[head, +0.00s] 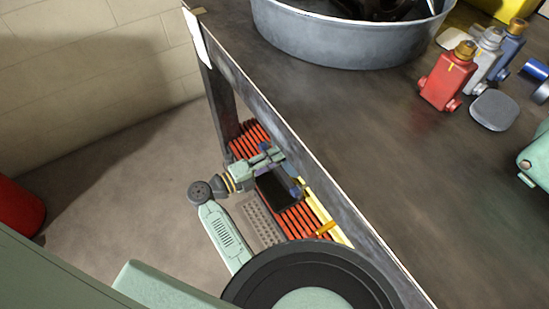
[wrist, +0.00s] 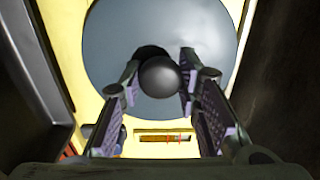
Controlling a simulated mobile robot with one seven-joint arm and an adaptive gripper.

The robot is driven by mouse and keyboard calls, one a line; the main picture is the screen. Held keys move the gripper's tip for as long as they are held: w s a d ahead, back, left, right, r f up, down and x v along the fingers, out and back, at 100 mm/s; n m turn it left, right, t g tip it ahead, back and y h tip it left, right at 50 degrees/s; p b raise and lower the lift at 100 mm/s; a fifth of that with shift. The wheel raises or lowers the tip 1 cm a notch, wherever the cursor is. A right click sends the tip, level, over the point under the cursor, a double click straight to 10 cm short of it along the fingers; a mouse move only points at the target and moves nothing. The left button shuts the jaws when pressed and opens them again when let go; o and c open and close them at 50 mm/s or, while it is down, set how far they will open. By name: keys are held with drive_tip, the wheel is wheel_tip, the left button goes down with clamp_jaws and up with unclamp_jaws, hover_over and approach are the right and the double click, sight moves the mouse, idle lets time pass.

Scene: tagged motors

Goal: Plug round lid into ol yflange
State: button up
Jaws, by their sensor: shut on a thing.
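In the wrist view the round lid (wrist: 205,35) is a grey-blue disc with a dark ball knob (wrist: 160,77). My gripper (wrist: 161,72) is shut on the knob, with one finger on each side. The disc lies in front of a yellow surface (wrist: 75,25), and I cannot tell whether they touch. In the head view my gripper (head: 288,176) is beside the table's front edge, low down near a yellow part (head: 322,210). The lid is not clear there. I cannot tell which thing is the flange.
The dark table (head: 330,110) has a metal tub (head: 345,45), a red motor (head: 447,80), a grey motor (head: 486,55), a blue motor (head: 512,42) and a flat grey piece (head: 494,110). Red slats (head: 247,142) lie below the table edge. A slot (wrist: 160,138) shows in the yellow surface.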

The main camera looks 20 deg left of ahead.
drive_tip(key=shift+w+d, duration=0.3)
drive_tip(key=shift+w, duration=0.05)
idle(0.3)
drive_tip(key=o, duration=1.2)
drive_tip(key=shift+c, duration=0.2)
drive_tip(key=shift+a, duration=0.1)
drive_tip(key=v, duration=1.2)
drive_tip(key=shift+r, duration=0.15)
